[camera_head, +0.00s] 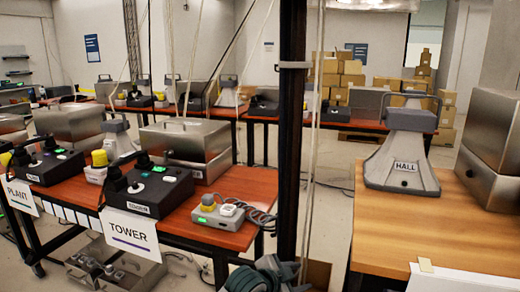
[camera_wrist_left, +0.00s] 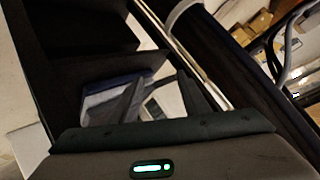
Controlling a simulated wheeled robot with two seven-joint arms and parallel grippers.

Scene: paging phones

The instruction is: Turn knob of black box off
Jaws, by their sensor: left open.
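A black box (camera_head: 150,192) sits on the red-brown table behind the TOWER sign, with a small lit green spot, a pale round part on top and dark upright parts at its left. Which part is the knob is too small to tell. A second black box (camera_head: 52,166) stands farther left behind the PLANT sign. My left gripper (camera_head: 268,272) is low at the bottom middle, in front of the table and right of the TOWER box, apart from it. In the left wrist view its dark fingers (camera_wrist_left: 160,98) are open, with no box recognisable between them. My right gripper is not in view.
A dark post (camera_head: 291,130) rises beside the table's right end. A HALL device (camera_head: 402,160) stands on the right-hand wooden table.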

